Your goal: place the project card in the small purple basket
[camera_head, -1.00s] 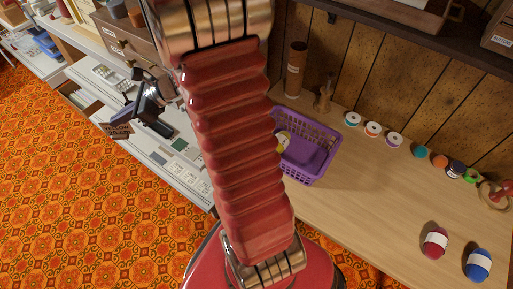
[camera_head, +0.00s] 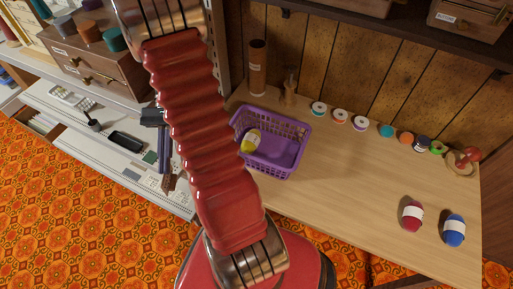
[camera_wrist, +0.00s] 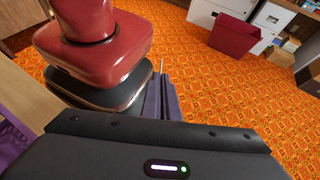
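The small purple basket (camera_head: 285,172) stands on the wooden table in the head view, right of my arm. A yellow ball with a white band (camera_head: 250,141) lies inside it. My gripper (camera_head: 165,165) is left of the basket, partly behind my red arm, over the white surface. It is shut on the project card (camera_head: 169,184), a small brownish piece at the fingertips, seen nearly edge-on. In the wrist view the fingers (camera_wrist: 162,98) are close together, with a thin edge of the card (camera_wrist: 161,66) between them.
Thread spools (camera_head: 339,115) line the back of the wooden table (camera_head: 345,185). Red (camera_head: 412,216) and blue (camera_head: 454,231) yarn balls lie at its right. A wooden cylinder (camera_head: 257,68) stands behind the basket. A drawer box (camera_head: 105,75) is at upper left.

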